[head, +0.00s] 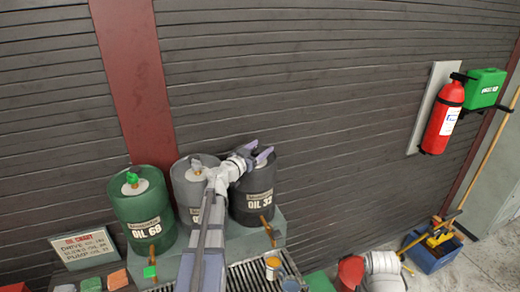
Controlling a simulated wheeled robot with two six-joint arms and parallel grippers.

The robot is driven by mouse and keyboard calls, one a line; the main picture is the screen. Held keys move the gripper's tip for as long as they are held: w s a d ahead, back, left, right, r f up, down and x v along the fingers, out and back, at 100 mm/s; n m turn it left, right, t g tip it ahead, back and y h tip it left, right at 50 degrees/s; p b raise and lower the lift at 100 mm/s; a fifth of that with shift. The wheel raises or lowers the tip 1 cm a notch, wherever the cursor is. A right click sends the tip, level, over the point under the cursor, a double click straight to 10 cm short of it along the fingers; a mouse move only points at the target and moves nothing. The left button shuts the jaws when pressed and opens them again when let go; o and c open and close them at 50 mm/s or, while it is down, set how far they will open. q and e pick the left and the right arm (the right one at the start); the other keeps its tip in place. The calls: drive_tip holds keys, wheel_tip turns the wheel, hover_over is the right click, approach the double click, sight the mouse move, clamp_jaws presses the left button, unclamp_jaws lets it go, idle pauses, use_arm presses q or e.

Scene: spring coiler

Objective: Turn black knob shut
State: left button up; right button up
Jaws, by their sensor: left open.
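The black drum (251,208) marked OIL 32 stands at the right end of a row of drums. A brass tap (266,226) sticks out low on its front. No black knob shows clearly; the middle of the drum's lid is hidden by my left gripper. My left gripper (254,152) is open with nothing between its fingers, over the black drum's top in the picture. I cannot tell whether it touches anything there. My left arm crosses in front of the grey drum (181,188). My right gripper is not in view.
A green drum (137,217) marked OIL 68, with a green knob (132,178) on top, stands at left. A slatted grate and an orange cup (273,264) lie below the drums. A red extinguisher (443,118) and a blue bin (432,255) are at right.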

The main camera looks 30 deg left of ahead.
use_arm(q)
clamp_jaws()
idle(0.5)
